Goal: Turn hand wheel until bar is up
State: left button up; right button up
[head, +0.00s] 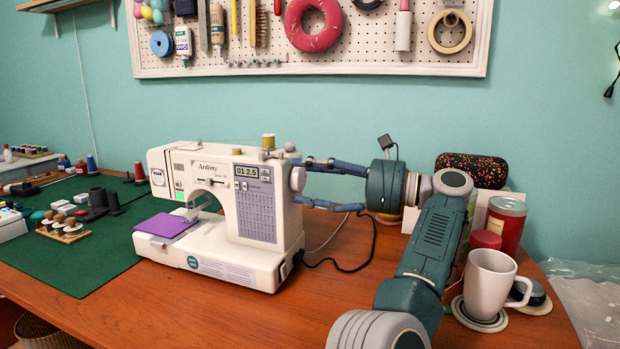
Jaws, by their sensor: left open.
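The white sewing machine (262,268) stands on the wooden table, with its hand wheel (297,178) on the right end of its upper body. My left gripper (302,181) reaches in from the right. Its two blue fingers are spread, one above and one below the level of the wheel, with their tips close to it. I cannot tell whether they touch it. The needle bar area (191,212) is under the machine's head at the left, above a purple cloth piece (166,225). The bar is too small to tell its height. My right gripper is not in view.
A white mug (487,284) on a coaster, a red can (506,224) and a dark speckled case (471,170) stand close to my arm at the right. A green mat (85,262) with sewing supplies covers the left.

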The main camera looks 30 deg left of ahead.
pick_arm(q)
notch_tip(320, 180, up, 10)
dwell(0.5)
jog(key=shift+r, duration=0.1)
